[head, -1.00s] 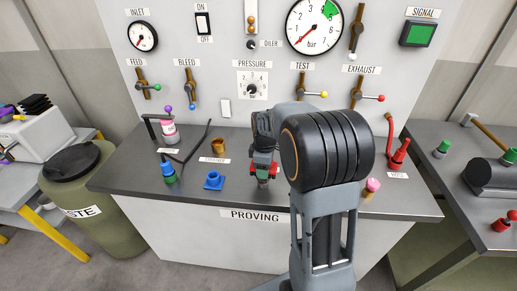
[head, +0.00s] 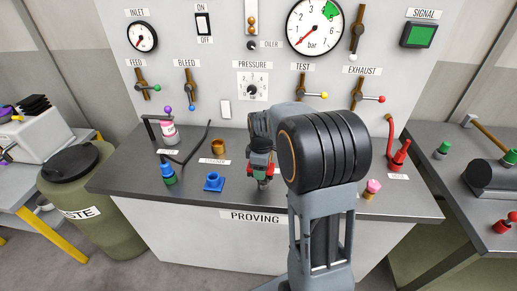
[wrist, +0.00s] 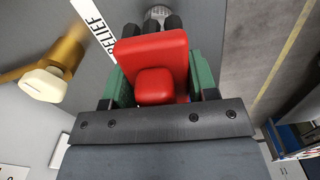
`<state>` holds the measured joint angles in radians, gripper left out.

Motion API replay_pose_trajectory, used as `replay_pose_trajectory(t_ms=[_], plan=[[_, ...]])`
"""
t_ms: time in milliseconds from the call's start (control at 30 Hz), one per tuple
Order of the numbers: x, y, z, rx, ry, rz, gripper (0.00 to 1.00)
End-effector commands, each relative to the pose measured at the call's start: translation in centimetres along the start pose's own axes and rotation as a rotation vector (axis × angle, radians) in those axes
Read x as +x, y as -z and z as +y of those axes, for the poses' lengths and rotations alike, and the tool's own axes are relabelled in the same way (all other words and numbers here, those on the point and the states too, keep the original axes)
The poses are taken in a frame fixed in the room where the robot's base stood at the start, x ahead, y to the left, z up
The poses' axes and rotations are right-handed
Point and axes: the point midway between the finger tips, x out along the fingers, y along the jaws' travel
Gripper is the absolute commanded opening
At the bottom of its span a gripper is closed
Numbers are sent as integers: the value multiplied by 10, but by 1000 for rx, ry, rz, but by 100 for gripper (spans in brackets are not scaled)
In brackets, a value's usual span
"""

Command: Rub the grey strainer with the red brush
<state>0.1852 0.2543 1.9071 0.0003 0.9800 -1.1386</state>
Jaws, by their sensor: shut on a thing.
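The red brush (wrist: 152,52) is between the green fingers of my gripper in the wrist view. Its red back faces the camera, and dark parts show past its far edge. In the head view my gripper (head: 262,170) points down low over the worktop, shut on the brush, with red showing at its sides. A grey ribbed or meshed piece, which looks like the strainer (wrist: 157,13), shows just beyond the brush at the top of the wrist view. It is partly hidden by the brush, and I cannot tell whether they touch.
A brass part with an ivory knob (wrist: 44,85) is left of my gripper in the wrist view.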

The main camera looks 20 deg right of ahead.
Motion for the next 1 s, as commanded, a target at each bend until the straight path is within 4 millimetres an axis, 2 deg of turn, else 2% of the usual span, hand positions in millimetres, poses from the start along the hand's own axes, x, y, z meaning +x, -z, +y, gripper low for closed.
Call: replay_pose_trajectory(t_ms=[233, 600, 667, 733, 1000], plan=[[1, -12, 6, -14, 0, -1, 31], [1, 10, -5, -6, 1, -1, 31], [-5, 9, -5, -4, 1, -1, 31], [-26, 10, -5, -5, -3, 1, 31], [-49, 11, -6, -9, 0, 0, 31]])
